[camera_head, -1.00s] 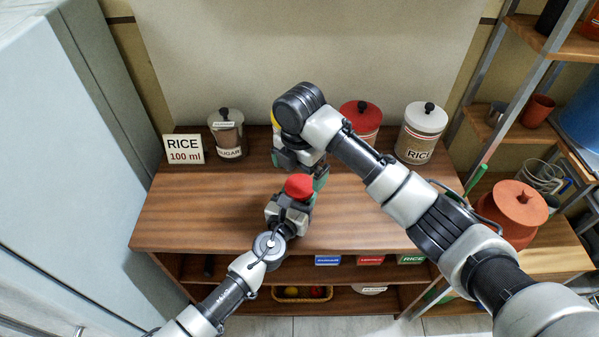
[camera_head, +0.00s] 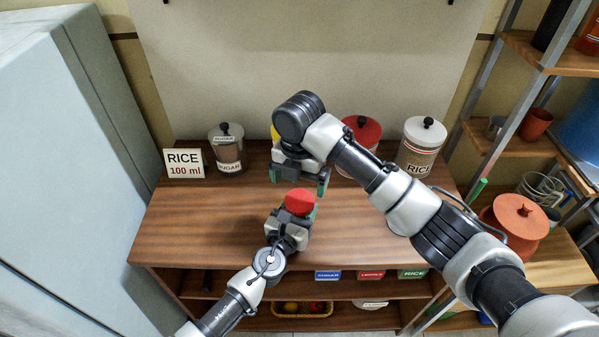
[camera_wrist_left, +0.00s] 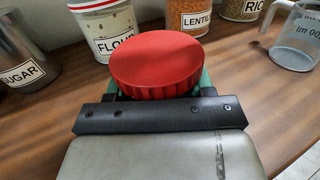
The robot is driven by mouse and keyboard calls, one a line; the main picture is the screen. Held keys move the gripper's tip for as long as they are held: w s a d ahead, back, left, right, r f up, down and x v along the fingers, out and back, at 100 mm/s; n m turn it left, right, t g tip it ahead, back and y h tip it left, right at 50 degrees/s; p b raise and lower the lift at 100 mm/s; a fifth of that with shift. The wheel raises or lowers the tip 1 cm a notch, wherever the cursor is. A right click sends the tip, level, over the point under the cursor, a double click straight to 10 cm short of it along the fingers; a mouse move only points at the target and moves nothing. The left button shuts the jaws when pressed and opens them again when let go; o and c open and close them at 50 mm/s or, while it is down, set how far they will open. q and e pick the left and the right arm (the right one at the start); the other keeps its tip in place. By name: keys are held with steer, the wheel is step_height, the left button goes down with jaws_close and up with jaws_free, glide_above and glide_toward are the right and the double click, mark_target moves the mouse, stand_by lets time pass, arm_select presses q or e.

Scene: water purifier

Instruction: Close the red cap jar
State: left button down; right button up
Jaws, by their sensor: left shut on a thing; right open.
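My left gripper (camera_head: 297,213) is shut on the red cap jar, whose ribbed red cap (camera_wrist_left: 155,65) shows between the green finger pads in the left wrist view. The same red cap (camera_head: 299,202) faces up in the head view. The jar body under the cap is hidden, so I cannot tell how the cap sits on it.
A sugar jar (camera_head: 227,155), a lentils jar (camera_head: 362,132) and a rice jar (camera_head: 421,142) stand at the table's back. A flour jar (camera_wrist_left: 108,25) and a measuring cup (camera_wrist_left: 294,40) show in the wrist view. The table's left part (camera_head: 200,225) is clear.

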mark_target(300, 200)
step_height(300, 200, down, 6)
steer(key=shift+f, duration=0.1)
stand_by(0.4)
steer(key=c, duration=1)
steer(key=m, duration=0.3)
steer(key=o, duration=1)
steer(key=shift+o, duration=0.2)
steer(key=shift+r, duration=0.2)
